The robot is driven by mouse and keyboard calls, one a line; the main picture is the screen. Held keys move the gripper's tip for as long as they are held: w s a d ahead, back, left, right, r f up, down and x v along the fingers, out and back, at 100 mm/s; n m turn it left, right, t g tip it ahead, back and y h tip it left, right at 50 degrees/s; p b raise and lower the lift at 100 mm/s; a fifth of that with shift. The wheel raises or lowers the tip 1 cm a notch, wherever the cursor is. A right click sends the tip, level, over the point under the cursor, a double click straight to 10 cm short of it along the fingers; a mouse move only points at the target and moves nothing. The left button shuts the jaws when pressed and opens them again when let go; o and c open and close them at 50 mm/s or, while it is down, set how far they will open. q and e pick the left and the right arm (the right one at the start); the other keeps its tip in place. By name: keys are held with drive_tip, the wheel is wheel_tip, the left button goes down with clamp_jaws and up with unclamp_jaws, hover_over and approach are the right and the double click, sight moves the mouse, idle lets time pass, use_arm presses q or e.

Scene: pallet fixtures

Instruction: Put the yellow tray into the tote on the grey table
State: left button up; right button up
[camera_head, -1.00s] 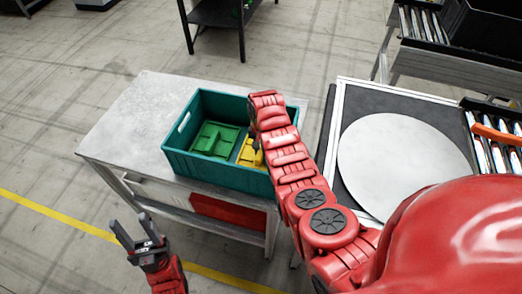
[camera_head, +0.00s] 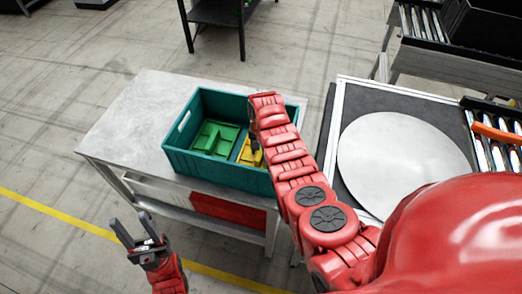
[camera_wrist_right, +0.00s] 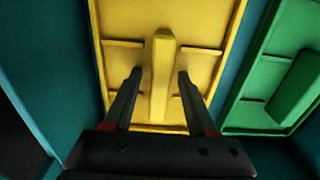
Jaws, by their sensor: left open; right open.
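The yellow tray (camera_head: 247,152) lies inside the teal tote (camera_head: 215,172) on the grey table (camera_head: 125,120). In the right wrist view the yellow tray (camera_wrist_right: 200,40) has a raised middle ridge and sits between the tote wall and a green tray. My right gripper (camera_wrist_right: 157,80) is open, its two fingers on either side of the ridge with gaps showing. In the head view my right arm hides part of the yellow tray and the gripper's fingertips. My left gripper (camera_head: 135,235) is open and empty, low at the left, apart from the table.
A green tray (camera_head: 215,138) lies in the tote, left of the yellow one; it also shows in the right wrist view (camera_wrist_right: 265,100). A dark-topped table with a round light disc (camera_head: 400,160) stands at the right. The table's left part is clear.

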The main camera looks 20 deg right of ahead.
drive_tip(key=shift+r, duration=0.25)
drive_tip(key=shift+r+b, duration=0.3)
drive_tip(key=shift+b, duration=0.05)
wheel_tip(320, 180, up, 7)
drive_tip(key=shift+w+r+b, duration=0.1)
drive_tip(key=shift+r+b, duration=0.05)
drive_tip(key=shift+b, duration=1)
wheel_tip(320, 180, up, 4)
drive_tip(key=shift+f+p, duration=0.1)
drive_tip(key=shift+p, duration=1.15)
